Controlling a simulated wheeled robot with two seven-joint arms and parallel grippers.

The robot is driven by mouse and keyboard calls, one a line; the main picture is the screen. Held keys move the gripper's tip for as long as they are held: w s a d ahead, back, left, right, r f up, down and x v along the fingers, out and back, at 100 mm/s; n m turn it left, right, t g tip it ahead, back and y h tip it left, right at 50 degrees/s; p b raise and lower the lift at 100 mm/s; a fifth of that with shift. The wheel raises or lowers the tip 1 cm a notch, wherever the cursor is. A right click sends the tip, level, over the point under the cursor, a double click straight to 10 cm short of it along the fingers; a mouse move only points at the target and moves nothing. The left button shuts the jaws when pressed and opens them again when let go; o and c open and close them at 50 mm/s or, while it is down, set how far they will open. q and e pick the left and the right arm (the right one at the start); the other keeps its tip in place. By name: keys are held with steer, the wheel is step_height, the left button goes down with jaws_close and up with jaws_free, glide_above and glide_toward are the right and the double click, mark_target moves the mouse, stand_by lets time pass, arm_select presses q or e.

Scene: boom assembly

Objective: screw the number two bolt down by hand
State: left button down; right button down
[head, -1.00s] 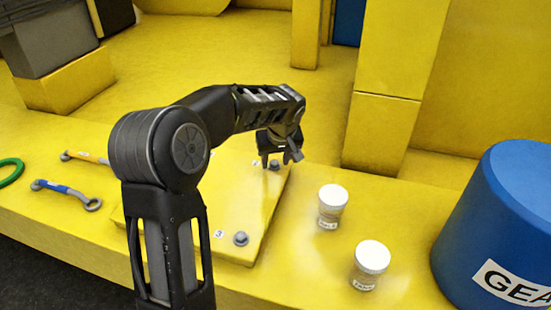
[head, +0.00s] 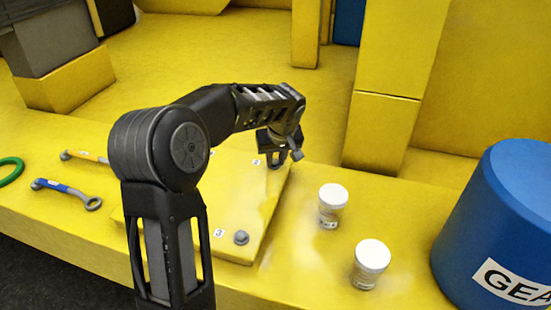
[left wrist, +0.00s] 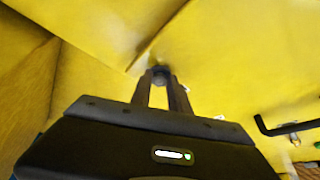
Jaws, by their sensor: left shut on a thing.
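The number two bolt (head: 275,166) is a grey bolt at the far right corner of the raised yellow plate (head: 200,230), beside its small white label. My left gripper (head: 275,158) reaches down over it from above. In the left wrist view, the bolt head (left wrist: 160,76) sits between the two fingertips, and the fingers (left wrist: 160,86) are closed on it. How deep the bolt sits is hidden by the fingers. Another grey bolt (head: 241,238) stands at the near right corner by the label 3. My right gripper is not in view.
Two white-lidded jars (head: 332,206) (head: 371,264) stand right of the plate. A large blue drum (head: 500,220) is at the far right. A blue-handled wrench (head: 66,193) and a yellow-handled one (head: 85,157) lie left. A black hex key (left wrist: 285,128) shows in the left wrist view.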

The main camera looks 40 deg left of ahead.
arm_select(q)
steer(key=shift+m, duration=0.3)
steer(key=shift+s+a+m+t+h+b, duration=0.1)
steer(key=shift+m+t+h+b, duration=0.2)
steer(key=shift+m+b, duration=0.2)
steer(key=shift+a+m+t+h, duration=0.15)
steer(key=shift+m+t+h, duration=0.15)
steer(key=shift+m, duration=0.8)
steer(key=m, duration=0.2)
steer(key=m+h, duration=0.1)
steer(key=shift+s+a+m+b, duration=0.1)
steer(key=shift+a+m+b, duration=0.2)
steer(key=shift+b, duration=0.1)
steer(key=shift+a+m+t+h+b, duration=0.15)
steer(key=shift+m+h, duration=0.3)
steer(key=shift+m, duration=0.55)
steer(key=shift+d+m+t+h+b, duration=0.15)
steer(key=shift+m+h, duration=0.3)
steer(key=shift+m, duration=0.55)
steer(key=shift+a+r, duration=0.1)
steer(key=shift+a, duration=0.05)
steer(key=c, duration=1.2)
jaws_free()
steer(key=shift+c, duration=0.2)
